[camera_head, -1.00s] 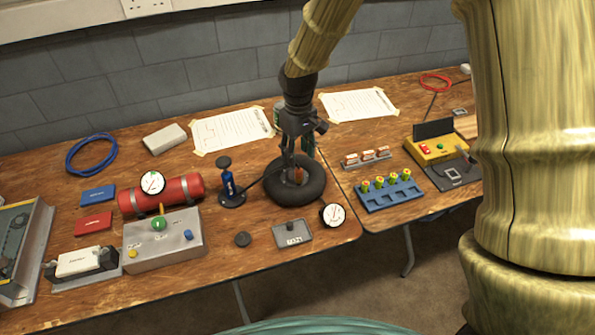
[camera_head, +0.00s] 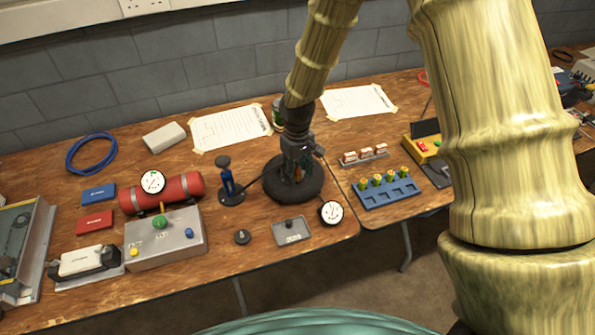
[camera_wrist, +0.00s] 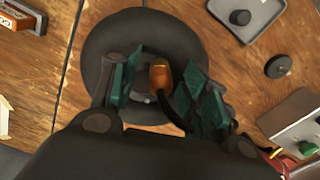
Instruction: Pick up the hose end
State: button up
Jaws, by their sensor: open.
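The hose end is an orange-brown, brass-like tip (camera_wrist: 160,76) on a black hose. In the wrist view it stands over the middle of a black tyre (camera_wrist: 102,38), between my open fingers. My gripper (camera_wrist: 152,88) has a green-padded finger on each side of the tip; the right pads look closer to it. I cannot tell whether either pad touches it. In the head view my gripper (camera_head: 295,178) points down into the tyre (camera_head: 272,186), and the hose end is mostly hidden by it. A blue hand pump (camera_head: 228,182) stands left of the tyre, with a black hose running toward it.
A round gauge (camera_head: 331,212) and a grey tray (camera_head: 291,231) lie in front of the tyre. A red cylinder (camera_head: 185,188) and a grey control box (camera_head: 165,243) are to the left. A blue rack (camera_head: 388,193) is to the right.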

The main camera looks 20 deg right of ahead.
grip_shut()
jog(key=shift+r, duration=0.1)
dwell(0.3)
jog(key=shift+r+b, duration=0.5)
jog(key=shift+r, duration=0.8)
jog(key=s+d+r+b, duration=0.2)
jog(key=s+b, duration=0.1)
jog(key=s, duration=1.2)
jog(key=shift+s+d, duration=0.35)
jog(key=shift+s, duration=0.05)
jog(key=shift+r, duration=0.1)
